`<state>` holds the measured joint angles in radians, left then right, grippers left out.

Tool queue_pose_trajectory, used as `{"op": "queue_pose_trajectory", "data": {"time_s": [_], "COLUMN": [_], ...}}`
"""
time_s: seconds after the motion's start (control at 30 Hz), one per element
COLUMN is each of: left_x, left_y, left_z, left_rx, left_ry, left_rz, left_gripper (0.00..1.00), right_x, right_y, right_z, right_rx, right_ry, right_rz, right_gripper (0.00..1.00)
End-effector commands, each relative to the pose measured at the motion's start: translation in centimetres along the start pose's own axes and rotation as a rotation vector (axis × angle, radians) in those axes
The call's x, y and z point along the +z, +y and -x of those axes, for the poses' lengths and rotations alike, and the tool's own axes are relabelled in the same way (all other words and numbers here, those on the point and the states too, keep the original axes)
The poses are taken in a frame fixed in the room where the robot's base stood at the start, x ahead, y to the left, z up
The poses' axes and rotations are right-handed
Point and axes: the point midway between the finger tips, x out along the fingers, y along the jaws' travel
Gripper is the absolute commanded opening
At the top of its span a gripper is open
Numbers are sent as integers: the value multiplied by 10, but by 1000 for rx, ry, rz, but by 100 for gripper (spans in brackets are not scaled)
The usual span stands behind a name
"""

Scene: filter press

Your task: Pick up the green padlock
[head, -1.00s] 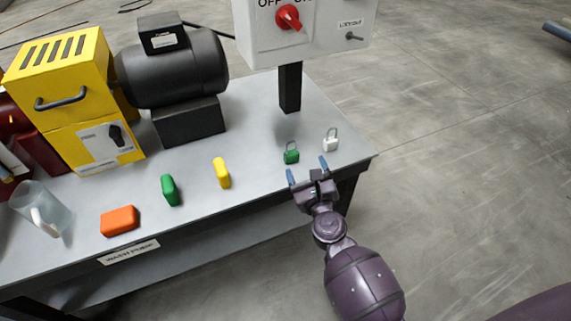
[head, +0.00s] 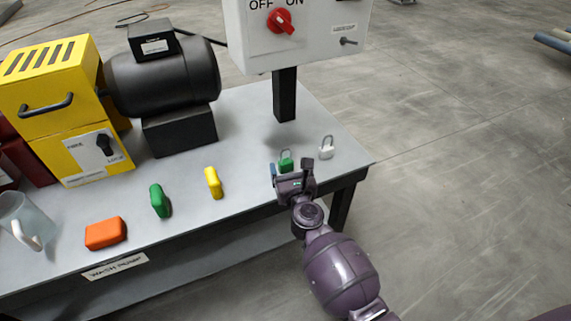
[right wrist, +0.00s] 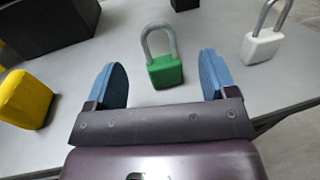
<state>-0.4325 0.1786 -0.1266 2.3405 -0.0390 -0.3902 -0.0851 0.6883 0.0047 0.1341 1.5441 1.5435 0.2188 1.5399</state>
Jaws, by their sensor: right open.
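The green padlock (head: 286,164) with a grey shackle lies on the grey table near its right end. In the right wrist view the green padlock (right wrist: 165,71) lies ahead of and between my open fingers, its shackle pointing away. My right gripper (head: 290,170) is open and empty at the table's front edge, just in front of the padlock; its blue fingers also show in the right wrist view (right wrist: 160,80). In the head view the gripper hides the padlock's lower part. My left gripper is not in view.
A white padlock (head: 326,148) lies just right of the green one. A post (head: 285,95) carrying a switch box (head: 300,38) stands behind. Yellow (head: 213,183), green (head: 160,201) and orange (head: 106,233) blocks and a clear cup (head: 24,222) lie left. Bare table (head: 245,130) lies behind the padlock.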

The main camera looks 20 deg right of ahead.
Motion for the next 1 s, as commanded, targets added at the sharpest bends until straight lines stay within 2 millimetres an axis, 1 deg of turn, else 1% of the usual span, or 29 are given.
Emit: {"op": "queue_pose_trajectory", "data": {"time_s": [0.1,0.3,0.43,0.67,1.0], "left_x": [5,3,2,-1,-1], "left_y": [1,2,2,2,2], "left_z": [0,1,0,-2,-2], "left_rx": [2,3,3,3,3], "left_ry": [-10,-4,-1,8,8], "left_rz": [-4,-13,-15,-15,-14], "left_gripper": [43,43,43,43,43], "right_x": [-3,-3,-3,-2,-2], "right_y": [0,-1,-1,-1,-1], "right_z": [-16,-38,-44,-45,-45], "right_rx": [0,-1,-1,-1,0], "right_ry": [1,1,1,0,0], "right_rz": [1,1,1,0,0], "right_gripper": [78,78,78,78,26]}}
